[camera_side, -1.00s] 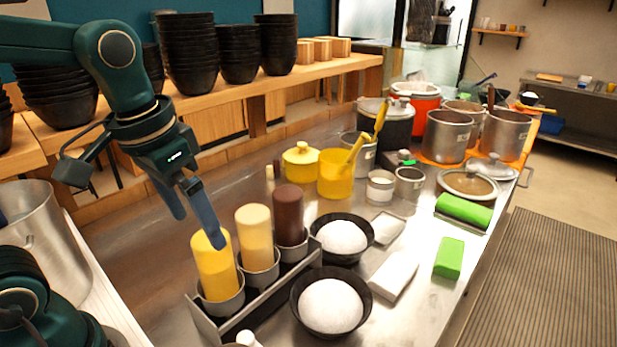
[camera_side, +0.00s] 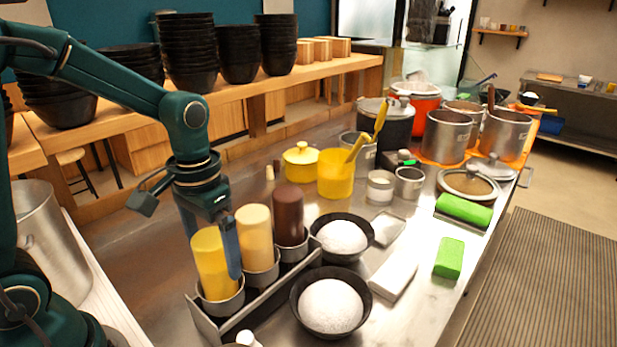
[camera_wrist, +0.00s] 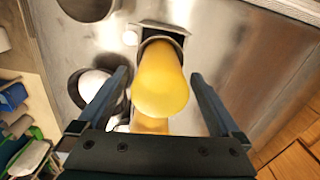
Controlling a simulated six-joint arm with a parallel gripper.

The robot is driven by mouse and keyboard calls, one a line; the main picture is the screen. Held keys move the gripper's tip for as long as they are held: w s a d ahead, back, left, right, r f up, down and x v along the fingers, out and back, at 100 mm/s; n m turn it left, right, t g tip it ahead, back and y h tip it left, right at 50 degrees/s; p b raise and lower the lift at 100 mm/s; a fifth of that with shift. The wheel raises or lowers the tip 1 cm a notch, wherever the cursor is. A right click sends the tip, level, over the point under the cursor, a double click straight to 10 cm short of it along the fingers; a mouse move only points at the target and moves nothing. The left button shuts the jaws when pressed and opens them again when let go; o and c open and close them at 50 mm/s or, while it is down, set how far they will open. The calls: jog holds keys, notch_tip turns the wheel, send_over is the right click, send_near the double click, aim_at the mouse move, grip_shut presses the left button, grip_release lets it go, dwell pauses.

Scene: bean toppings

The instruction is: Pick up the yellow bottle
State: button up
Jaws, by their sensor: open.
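The yellow bottle (camera_side: 212,264) stands upright in the nearest metal cup of the rack (camera_side: 203,322) in the side view. My gripper (camera_side: 216,262) is open and lowered around it, with one finger in front of the bottle's right side and the other partly hidden behind it. In the wrist view the yellow bottle (camera_wrist: 162,82) lies between the two open fingers of my gripper (camera_wrist: 160,88), with a gap on each side. A cream bottle (camera_side: 255,237) and a brown bottle (camera_side: 289,215) stand in the cups beyond it.
Two black bowls with white contents, a near one (camera_side: 330,304) and a far one (camera_side: 341,237), sit right of the rack. A yellow pot (camera_side: 301,161) and a yellow jug (camera_side: 335,175) stand behind. A large metal pot (camera_side: 50,235) is at left.

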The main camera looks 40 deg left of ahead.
jog(key=c, duration=0.7)
notch_tip(320, 180, up, 10)
dwell(0.5)
dwell(0.4)
jog(key=shift+r, duration=0.75)
jog(key=shift+d, duration=0.1)
